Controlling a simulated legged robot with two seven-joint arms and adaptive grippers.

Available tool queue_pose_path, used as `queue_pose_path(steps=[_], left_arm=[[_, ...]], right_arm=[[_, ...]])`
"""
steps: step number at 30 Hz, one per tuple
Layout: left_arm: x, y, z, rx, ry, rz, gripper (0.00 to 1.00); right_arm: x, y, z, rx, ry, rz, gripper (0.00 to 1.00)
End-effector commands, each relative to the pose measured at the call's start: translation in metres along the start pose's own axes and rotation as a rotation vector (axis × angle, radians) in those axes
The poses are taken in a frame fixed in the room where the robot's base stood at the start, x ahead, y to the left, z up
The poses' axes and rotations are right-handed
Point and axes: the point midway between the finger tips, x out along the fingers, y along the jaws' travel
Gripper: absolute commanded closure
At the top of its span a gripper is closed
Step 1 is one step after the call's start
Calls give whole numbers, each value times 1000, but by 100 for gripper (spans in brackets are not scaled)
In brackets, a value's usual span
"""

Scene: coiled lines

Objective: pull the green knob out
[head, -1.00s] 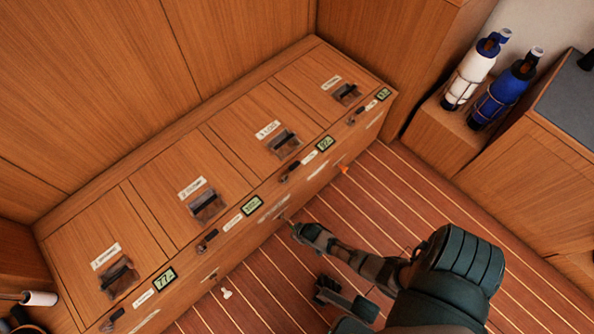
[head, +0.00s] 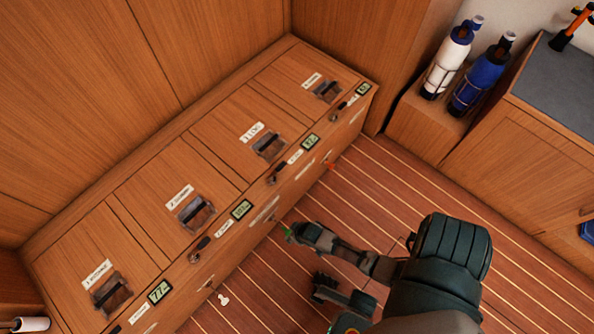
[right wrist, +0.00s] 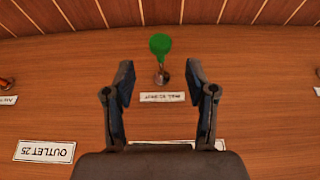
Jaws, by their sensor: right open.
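The green knob (right wrist: 160,46) sits on a short brass-coloured stem in the right wrist view, against the wooden front of the cabinet, above an upside-down label. My right gripper (right wrist: 160,75) is open; its two fingers stand apart on either side of the stem's line, and the knob shows just past the tips. Nothing is seen between the fingers touching it.
The long wooden cabinet (head: 150,215) has several latched lids, small displays and levers. An orange knob (head: 329,166) and a white knob (head: 223,299) stick out of its front. The striped floor (head: 400,170) is clear. Two bottles (head: 447,62) stand at the upper right.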

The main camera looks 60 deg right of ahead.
Motion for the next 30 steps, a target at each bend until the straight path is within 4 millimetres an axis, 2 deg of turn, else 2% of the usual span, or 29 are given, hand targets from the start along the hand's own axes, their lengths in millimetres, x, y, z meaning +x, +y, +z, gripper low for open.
queue_pose_path(steps=[3, 9, 30], left_arm=[[0, 0, 0, 0, 0, 0, 44], [0, 0, 0, 0, 0, 0, 44], [0, -1, 3, 0, -2, -1, 44]], right_arm=[[-22, 0, 0, 0, 1, -1, 44], [-45, 0, 1, 0, -1, -1, 44], [-49, -1, -1, -1, 6, -3, 44]])
